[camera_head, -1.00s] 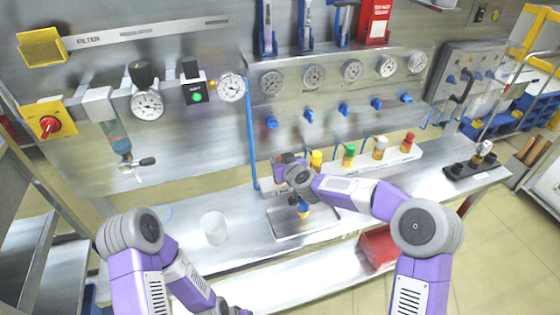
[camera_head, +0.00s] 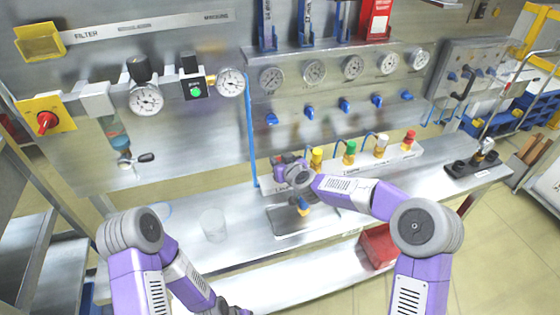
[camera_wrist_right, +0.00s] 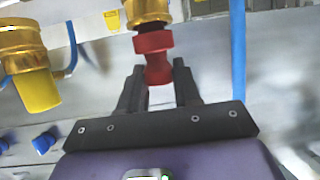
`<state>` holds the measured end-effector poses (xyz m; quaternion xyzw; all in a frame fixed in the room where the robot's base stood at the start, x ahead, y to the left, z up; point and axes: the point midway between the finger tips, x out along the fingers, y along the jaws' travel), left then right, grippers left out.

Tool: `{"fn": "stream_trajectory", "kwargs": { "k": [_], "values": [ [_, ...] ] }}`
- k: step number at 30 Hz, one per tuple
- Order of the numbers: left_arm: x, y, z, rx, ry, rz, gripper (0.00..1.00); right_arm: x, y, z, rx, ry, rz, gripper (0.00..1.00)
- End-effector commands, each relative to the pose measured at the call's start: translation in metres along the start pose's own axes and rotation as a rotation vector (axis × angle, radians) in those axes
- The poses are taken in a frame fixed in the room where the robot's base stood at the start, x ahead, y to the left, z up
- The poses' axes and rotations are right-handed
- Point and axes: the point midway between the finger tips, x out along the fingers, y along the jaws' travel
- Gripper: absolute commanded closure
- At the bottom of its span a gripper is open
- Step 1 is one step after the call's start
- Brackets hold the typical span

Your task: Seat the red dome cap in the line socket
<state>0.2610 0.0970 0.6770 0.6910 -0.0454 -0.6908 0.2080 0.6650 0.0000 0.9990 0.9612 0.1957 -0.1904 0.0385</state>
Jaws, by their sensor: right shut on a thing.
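The red dome cap (camera_wrist_right: 153,57) sits between the two fingers of my right gripper (camera_wrist_right: 158,68) in the right wrist view, with its wide end against a brass fitting (camera_wrist_right: 147,14), the line socket. I cannot tell whether it is fully seated. In the head view my right gripper (camera_head: 285,165) is at the left end of the socket row, where my wrist hides most of the cap and socket. My left arm is at the lower left, its gripper out of the picture.
A yellow cap (camera_head: 317,155) stands on the neighbouring socket, with green (camera_head: 349,150), white (camera_head: 381,144) and red (camera_head: 409,138) ones further right. A grey tray (camera_head: 283,223) lies in front. A clear beaker (camera_head: 213,226) stands left of it. A blue tube (camera_head: 251,130) rises close by.

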Motion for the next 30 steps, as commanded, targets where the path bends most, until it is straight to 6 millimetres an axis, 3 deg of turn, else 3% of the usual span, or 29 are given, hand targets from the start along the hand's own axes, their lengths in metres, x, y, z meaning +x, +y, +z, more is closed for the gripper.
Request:
{"fn": "stream_trajectory", "kwargs": {
  "k": [11, 12, 18, 30],
  "values": [
    [0.0055, -0.0020, -0.0002, 0.000, 0.000, 0.000, 0.57, 0.0026, -0.0004, 0.0064, -0.001, -0.001, -0.001, 1.00],
    [0.0056, -0.0021, -0.0002, 0.000, 0.000, 0.000, 0.57, 0.0027, -0.0003, 0.0066, -0.001, -0.001, -0.001, 0.66],
    [0.0050, -0.0019, -0.0002, 0.000, 0.000, 0.000, 0.57, 0.0024, -0.0002, 0.0058, -0.001, -0.001, 0.000, 0.38],
    [0.0049, -0.0018, -0.0002, 0.000, 0.000, 0.000, 0.57, -0.0067, 0.0006, 0.0046, -0.002, 0.001, 0.000, 0.38]
  ]
}}
